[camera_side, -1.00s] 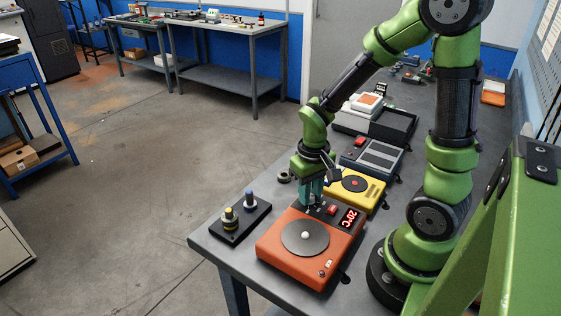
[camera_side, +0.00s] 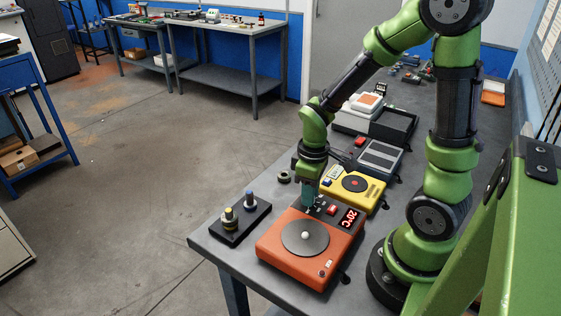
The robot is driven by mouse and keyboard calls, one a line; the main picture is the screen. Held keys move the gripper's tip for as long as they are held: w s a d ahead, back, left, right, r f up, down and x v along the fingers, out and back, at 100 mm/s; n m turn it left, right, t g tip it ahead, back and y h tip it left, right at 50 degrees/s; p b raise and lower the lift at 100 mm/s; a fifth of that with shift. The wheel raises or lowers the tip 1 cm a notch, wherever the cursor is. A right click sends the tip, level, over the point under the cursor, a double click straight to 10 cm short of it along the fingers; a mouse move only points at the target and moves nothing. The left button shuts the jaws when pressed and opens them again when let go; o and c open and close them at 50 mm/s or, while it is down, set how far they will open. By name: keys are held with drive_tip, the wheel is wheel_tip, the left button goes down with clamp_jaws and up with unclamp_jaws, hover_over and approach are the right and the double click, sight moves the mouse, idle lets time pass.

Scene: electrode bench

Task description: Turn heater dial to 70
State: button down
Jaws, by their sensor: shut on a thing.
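The orange heater (camera_side: 278,262) sits at the near end of the bench. It has a dark round plate (camera_side: 305,237) with a white centre, a red switch (camera_side: 331,210) and a display (camera_side: 349,218) that reads 20°C. My gripper (camera_side: 310,206) points down at the heater's dark back panel, left of the red switch. It is shut on the heater dial, which is mostly hidden by the fingers.
A black stand (camera_side: 240,222) with small posts is left of the heater. A yellow device (camera_side: 354,189) with a round dark plate sits just behind it, and a grey device (camera_side: 373,158) farther back. A small dark ring (camera_side: 284,177) lies on the bench.

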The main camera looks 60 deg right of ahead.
drive_tip(key=shift+n, duration=0.9)
drive_tip(key=c, duration=0.9)
unclamp_jaws()
wheel_tip(320, 180, up, 17)
